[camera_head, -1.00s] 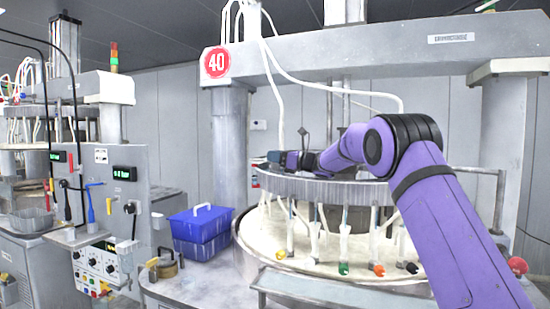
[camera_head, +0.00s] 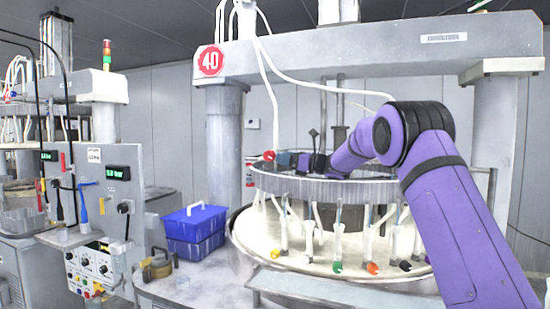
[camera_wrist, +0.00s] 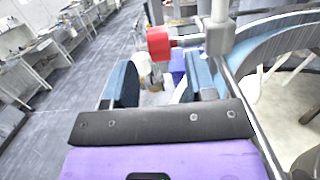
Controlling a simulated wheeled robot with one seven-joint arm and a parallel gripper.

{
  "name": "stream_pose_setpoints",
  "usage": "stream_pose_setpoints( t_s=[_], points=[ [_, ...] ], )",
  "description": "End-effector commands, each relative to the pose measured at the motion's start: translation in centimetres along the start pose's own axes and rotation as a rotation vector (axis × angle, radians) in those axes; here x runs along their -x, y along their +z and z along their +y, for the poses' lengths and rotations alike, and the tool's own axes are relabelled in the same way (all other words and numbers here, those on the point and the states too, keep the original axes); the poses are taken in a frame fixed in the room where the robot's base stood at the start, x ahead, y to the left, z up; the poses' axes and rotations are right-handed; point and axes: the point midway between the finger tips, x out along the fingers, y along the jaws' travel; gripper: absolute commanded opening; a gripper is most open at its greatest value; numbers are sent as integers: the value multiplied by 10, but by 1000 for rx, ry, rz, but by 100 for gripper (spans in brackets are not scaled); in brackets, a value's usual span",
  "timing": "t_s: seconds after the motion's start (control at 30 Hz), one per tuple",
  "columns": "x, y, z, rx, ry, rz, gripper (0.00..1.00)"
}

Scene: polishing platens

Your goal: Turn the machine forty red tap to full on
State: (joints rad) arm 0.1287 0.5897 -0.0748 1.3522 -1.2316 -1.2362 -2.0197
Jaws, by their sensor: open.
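The machine with the red "40" sign (camera_head: 210,61) stands in the middle of the head view. A small red tap (camera_head: 269,156) shows at the left edge of its round upper ring. The wrist view shows a red block-like tap handle (camera_wrist: 159,43) on a short grey stem from a pipe. My gripper (camera_head: 283,158) is just right of the red tap in the head view. In the wrist view my gripper (camera_wrist: 161,82) is open, its two blue fingers apart and empty. The red handle appears beyond the fingertips, above the gap, apparently not touched.
The ring (camera_head: 325,189) lies beneath my arm, with several coloured taps hanging below. Its pipe and curved rim lie close on the right in the wrist view. Blue boxes (camera_head: 194,228) stand on the bench. A control panel (camera_head: 105,205) is at left.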

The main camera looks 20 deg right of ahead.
Motion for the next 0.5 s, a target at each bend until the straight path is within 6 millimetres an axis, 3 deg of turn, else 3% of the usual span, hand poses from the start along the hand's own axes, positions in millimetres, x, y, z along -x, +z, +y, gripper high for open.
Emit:
stream_pose_setpoints(
  t_s=[0.2,0.5],
  points=[
    [15,0,0,0,0,0,51],
    [16,0,0,1,0,1,51]
  ],
)
